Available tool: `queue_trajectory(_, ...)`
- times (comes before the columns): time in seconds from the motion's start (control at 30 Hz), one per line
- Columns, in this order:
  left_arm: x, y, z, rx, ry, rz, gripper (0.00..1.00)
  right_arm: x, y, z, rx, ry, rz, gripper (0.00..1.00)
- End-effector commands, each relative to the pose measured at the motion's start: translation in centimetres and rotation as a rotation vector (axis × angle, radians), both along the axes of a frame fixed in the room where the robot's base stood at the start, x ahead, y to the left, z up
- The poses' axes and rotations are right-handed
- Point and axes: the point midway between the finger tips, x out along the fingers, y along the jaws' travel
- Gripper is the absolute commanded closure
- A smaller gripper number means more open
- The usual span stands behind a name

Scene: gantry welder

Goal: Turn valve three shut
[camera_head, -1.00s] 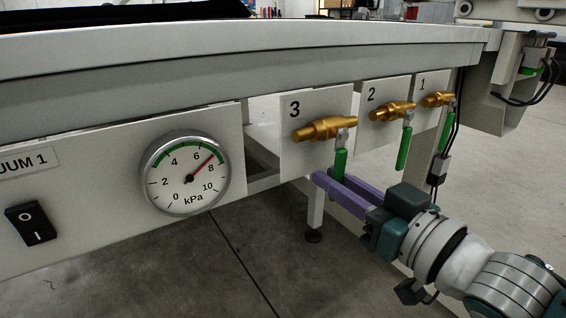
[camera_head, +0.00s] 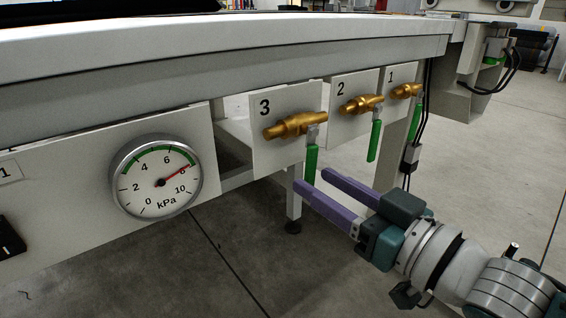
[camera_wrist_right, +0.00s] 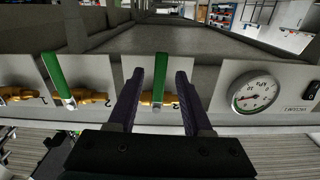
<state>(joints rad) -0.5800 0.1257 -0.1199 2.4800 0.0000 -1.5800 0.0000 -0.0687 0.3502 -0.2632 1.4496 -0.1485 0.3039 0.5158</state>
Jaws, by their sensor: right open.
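Valve three is a brass valve (camera_head: 295,124) on a white plate marked 3 (camera_head: 262,150). Its green handle (camera_head: 311,160) hangs down from the valve's right end. My right gripper (camera_head: 311,180) has purple fingers spread wide at the lower end of this handle. In the right wrist view, which shows the panel upside down, the green handle (camera_wrist_right: 159,82) lies between the two open fingers (camera_wrist_right: 159,74), with a gap on each side. My left gripper is not in view.
Valve 2 (camera_head: 361,104) and valve 1 (camera_head: 406,91) stand to the right, each with a green handle hanging down. A pressure gauge (camera_head: 156,176) on the left points near 8 kPa. The table frame (camera_head: 230,52) runs above. Open floor lies below.

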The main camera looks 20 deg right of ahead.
Motion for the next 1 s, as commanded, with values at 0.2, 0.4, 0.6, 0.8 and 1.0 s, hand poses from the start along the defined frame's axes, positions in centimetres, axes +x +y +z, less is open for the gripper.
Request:
queue_trajectory(0.2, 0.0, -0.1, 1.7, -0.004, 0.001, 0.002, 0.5, -4.3, -1.5, 0.2, 0.0, 0.004, 0.0, 0.5)
queue_trajectory(0.4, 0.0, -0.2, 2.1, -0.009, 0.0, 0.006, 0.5, -6.2, -2.3, 0.1, 0.0, 0.002, -0.001, 0.5)
queue_trajectory(0.6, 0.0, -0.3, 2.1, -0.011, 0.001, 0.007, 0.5, -6.4, -2.3, 0.1, 0.0, -0.001, 0.0, 0.5)
queue_trajectory(0.8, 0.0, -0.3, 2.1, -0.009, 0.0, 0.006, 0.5, -6.4, -2.3, 0.0, 0.0, 0.0, 0.0, 0.5)
queue_trajectory(1.0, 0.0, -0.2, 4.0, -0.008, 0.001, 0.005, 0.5, -6.3, -2.3, 1.7, -0.012, 0.029, -0.02, 0.5)
